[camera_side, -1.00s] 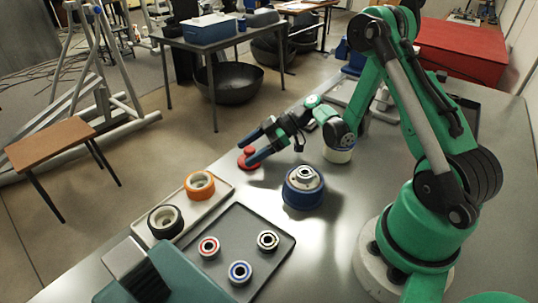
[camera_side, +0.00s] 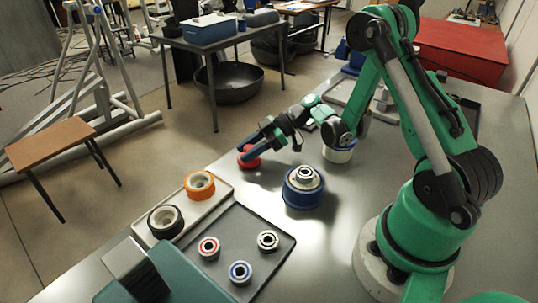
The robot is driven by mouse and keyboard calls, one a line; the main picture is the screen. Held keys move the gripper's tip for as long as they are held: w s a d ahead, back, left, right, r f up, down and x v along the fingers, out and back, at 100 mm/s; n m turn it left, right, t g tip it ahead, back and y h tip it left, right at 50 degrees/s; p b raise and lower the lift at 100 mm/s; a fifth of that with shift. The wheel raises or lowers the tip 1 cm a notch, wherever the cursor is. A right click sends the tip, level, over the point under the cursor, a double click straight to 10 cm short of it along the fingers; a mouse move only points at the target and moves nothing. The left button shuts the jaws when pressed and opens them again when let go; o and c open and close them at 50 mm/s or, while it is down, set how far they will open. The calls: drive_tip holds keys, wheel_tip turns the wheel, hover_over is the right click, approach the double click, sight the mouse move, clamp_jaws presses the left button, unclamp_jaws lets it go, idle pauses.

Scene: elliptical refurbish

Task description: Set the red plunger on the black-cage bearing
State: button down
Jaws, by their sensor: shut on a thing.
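The red plunger (camera_side: 249,160) is at the far edge of the metal table. My gripper (camera_side: 254,152) is shut on it, with its blue fingers close together and partly covering it. I cannot tell whether the plunger is clear of the table. The bearing with a dark cage (camera_side: 267,241) lies flat at the right of the dark grey tray (camera_side: 240,222), well to the front of my gripper. A red-ringed bearing (camera_side: 209,247) and a blue-ringed bearing (camera_side: 240,272) lie in the same tray.
A blue housing with a metal top (camera_side: 303,187) stands between my gripper and my base. A light tray (camera_side: 221,187) left of the dark tray holds an orange ring (camera_side: 200,185) and a black ring (camera_side: 165,222). A teal box (camera_side: 171,275) stands at the front.

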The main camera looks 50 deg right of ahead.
sight(249, 147)
wheel_tip(249, 147, up, 19)
drive_tip(key=shift+s+a+f+m+t+h, duration=0.4)
drive_tip(key=shift+a+m+t+h, duration=0.45)
drive_tip(key=shift+m+h, duration=0.95)
drive_tip(key=shift+s+a+f+m+t+h, duration=0.15)
drive_tip(key=shift+a+f+m+t+h, duration=0.5)
drive_tip(key=shift+m+h, duration=1.15)
drive_tip(key=shift+s+a+f+m+t+h, duration=0.3)
drive_tip(key=shift+a+m+t+h, duration=0.5)
drive_tip(key=shift+m+t+h, duration=0.9)
drive_tip(key=shift+d+m+g, duration=0.1)
drive_tip(key=shift+m+g, duration=0.2)
drive_tip(key=shift+g, duration=0.2)
